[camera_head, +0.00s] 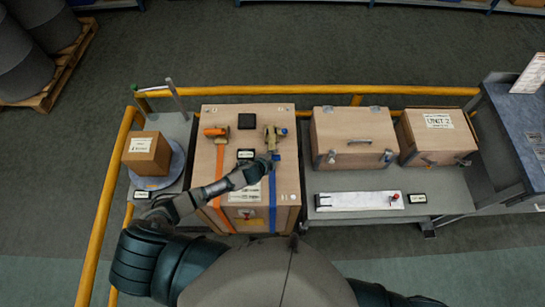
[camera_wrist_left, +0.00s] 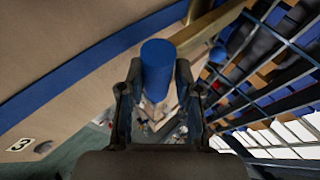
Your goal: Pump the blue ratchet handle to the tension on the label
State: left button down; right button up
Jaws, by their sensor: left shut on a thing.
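The blue ratchet handle (camera_wrist_left: 158,68) shows as a blue cylinder between the two fingers of my left gripper (camera_wrist_left: 154,95) in the left wrist view. The fingers are shut on it. In the head view my left gripper (camera_head: 270,163) is at the ratchet (camera_head: 272,135) on top of the large wooden crate (camera_head: 285,190). A blue strap (camera_head: 272,205) runs from this ratchet down the crate. My right gripper is not in view.
An orange ratchet (camera_head: 215,132) with an orange strap (camera_head: 219,170) lies left on the crate. A small carton (camera_head: 147,152) stands on a round plate further left. Two wooden boxes (camera_head: 352,138) stand on the right bench. A yellow rail (camera_head: 310,90) runs behind.

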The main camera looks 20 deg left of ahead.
pick_arm(q)
jog(key=shift+s+f, duration=0.45)
jog(key=shift+f, duration=0.25)
jog(key=c, duration=1)
grip_release()
jog(key=shift+o, duration=0.7)
jog(key=shift+w, duration=0.25)
jog(key=v, duration=1.2)
jog(key=shift+w, duration=0.2)
jog(key=shift+d+r, duration=0.15)
jog(key=shift+r, duration=0.05)
